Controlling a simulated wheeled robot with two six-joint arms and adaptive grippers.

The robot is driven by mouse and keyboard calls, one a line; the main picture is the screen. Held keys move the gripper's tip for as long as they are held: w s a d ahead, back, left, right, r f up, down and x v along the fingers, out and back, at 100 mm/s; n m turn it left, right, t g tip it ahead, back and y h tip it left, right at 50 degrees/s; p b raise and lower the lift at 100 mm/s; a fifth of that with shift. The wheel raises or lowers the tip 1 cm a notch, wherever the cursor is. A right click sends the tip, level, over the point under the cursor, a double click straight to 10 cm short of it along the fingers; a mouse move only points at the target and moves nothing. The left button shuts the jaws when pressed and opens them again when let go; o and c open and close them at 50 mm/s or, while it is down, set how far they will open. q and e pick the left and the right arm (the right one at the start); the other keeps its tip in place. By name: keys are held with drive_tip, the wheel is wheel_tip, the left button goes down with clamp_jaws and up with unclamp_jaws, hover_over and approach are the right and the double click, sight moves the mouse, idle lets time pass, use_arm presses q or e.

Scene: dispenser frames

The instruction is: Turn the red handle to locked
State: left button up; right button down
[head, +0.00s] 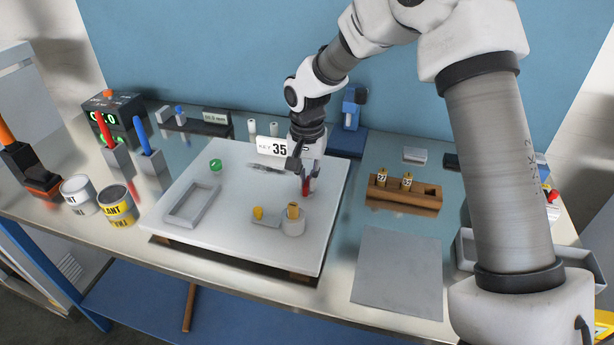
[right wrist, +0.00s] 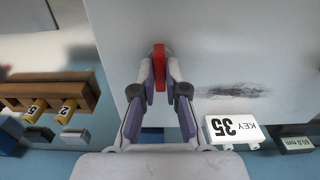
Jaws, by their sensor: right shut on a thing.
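The red handle (head: 306,185) stands near the right edge of the white board (head: 210,241), below the KEY 35 sign. My right gripper (head: 303,172) comes down on it from above. In the right wrist view the red handle (right wrist: 160,66) sits between the two fingertips, and my right gripper (right wrist: 160,77) is shut on it. The fingers and arm hide part of the handle and its base. Any marking for locked is too small to see. My left gripper is not in view.
The KEY 35 sign (head: 274,147) stands close behind the gripper. A wooden block with numbered yellow pieces (head: 404,197) is to the right. A grey frame (head: 192,221) lies at left on the board.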

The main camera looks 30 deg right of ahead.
drive_tip(key=n+p, duration=0.3)
drive_tip(key=shift+r, duration=0.2)
drive_tip(key=n+p, duration=0.4)
drive_tip(key=shift+n, duration=0.3)
drive_tip(key=n+p, duration=0.2)
drive_tip(key=n, duration=0.2)
drive_tip(key=shift+f+n, duration=0.15)
drive_tip(key=shift+n, duration=0.15)
drive_tip(key=shift+f+n+p, duration=0.15)
drive_tip(key=shift+n+p, duration=0.85)
drive_tip(key=shift+n, duration=0.9)
drive_tip(key=c, duration=1.4)
unclamp_jaws()
drive_tip(key=shift+o, duration=1)
drive_tip(key=shift+w, duration=0.15)
